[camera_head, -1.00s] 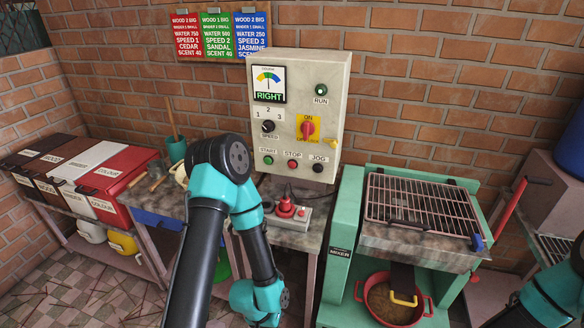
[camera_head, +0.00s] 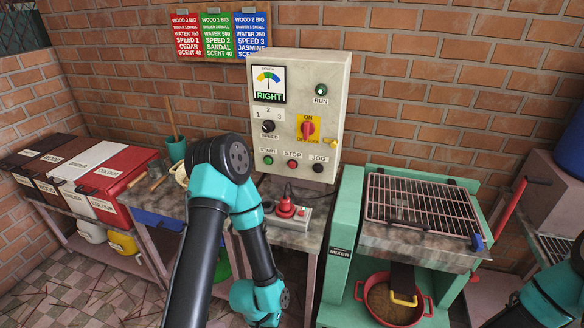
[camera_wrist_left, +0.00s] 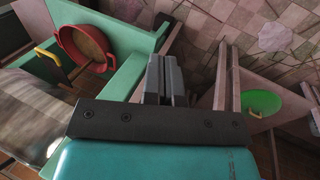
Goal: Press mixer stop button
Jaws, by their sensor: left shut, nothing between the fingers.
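The control box (camera_head: 327,75) stands on the bench against the brick wall. Its red stop button (camera_head: 292,164) sits under the STOP label, between the green start button (camera_head: 268,160) and the dark jog button (camera_head: 317,168). The meter (camera_head: 268,84) reads RIGHT, and the run lamp (camera_head: 320,90) looks green. My left gripper shows in the left wrist view (camera_wrist_left: 166,78), shut and empty, with the floor and bench legs beyond it. In the head view my left arm hangs in front of the bench, below the box, and its fingers are hidden. My right gripper is not visible.
A red plug in a power strip (camera_head: 305,218) lies on the bench below the box. The green mixer frame (camera_head: 345,225) stands to the right, with a wire grill on top and a red pot (camera_head: 378,309) below. Labelled bins stand at the left.

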